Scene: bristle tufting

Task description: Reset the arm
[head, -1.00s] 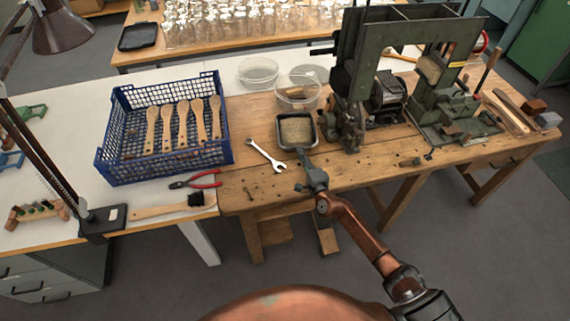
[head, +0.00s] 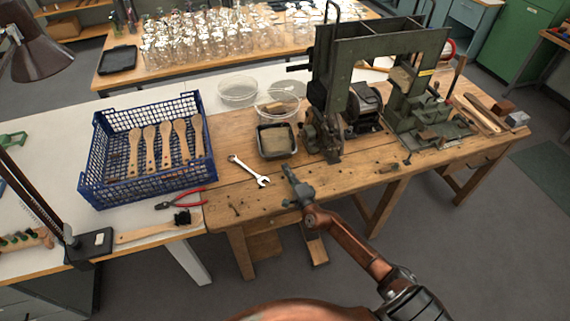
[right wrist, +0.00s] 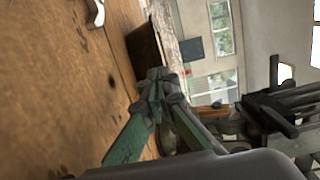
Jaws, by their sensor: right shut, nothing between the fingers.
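My left gripper is not in view.
A blue crate (head: 88,192) with several wooden brush handles stands on the white table at left. A wrench (head: 249,171) and red pliers (head: 182,198) lie near the bench's left end. A green machine (head: 330,70) stands at right. Two clear dishes (head: 238,90) sit behind the tray.

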